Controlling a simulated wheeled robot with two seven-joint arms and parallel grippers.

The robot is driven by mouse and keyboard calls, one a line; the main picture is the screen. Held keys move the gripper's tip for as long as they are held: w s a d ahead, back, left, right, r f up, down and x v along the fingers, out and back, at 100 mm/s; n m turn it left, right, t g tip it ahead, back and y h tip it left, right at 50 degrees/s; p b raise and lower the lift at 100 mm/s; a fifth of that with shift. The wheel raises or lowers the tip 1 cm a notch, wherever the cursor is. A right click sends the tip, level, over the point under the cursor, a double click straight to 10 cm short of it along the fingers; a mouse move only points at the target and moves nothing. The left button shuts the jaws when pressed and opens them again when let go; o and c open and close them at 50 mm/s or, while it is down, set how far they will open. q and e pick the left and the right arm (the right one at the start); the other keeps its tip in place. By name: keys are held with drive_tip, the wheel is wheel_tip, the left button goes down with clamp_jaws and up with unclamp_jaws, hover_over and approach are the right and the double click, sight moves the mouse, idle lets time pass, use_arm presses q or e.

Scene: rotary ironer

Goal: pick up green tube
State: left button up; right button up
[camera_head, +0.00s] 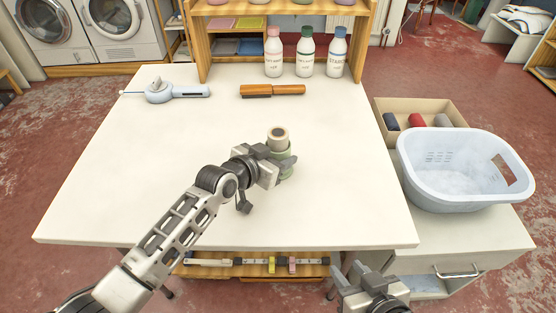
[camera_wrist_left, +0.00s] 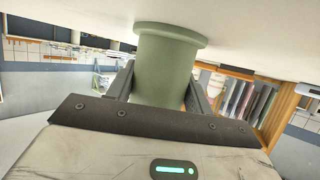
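The green tube (camera_head: 286,172) stands on the white table right of centre. It is partly hidden by my left gripper (camera_head: 281,164). My right gripper (camera_head: 350,277) is open and empty, low in front of the table's front edge.
A brush with a wooden handle (camera_head: 272,90) and a pale blue tool (camera_head: 176,91) lie at the table's back. Three bottles (camera_head: 304,56) stand behind. A white laundry basket (camera_head: 465,165) and a cardboard box (camera_head: 418,107) are at the right. The left half of the table is mostly clear.

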sight(277, 133)
use_arm(q)
drive_tip(key=shift+c, duration=0.8)
drive_tip(key=shift+r, duration=0.1)
wheel_tip(277, 133, up, 10)
drive_tip(key=shift+f, duration=0.1)
wheel_tip(277, 133, down, 7)
drive_tip(key=shift+f, duration=0.1)
drive_tip(key=shift+f, duration=1.2)
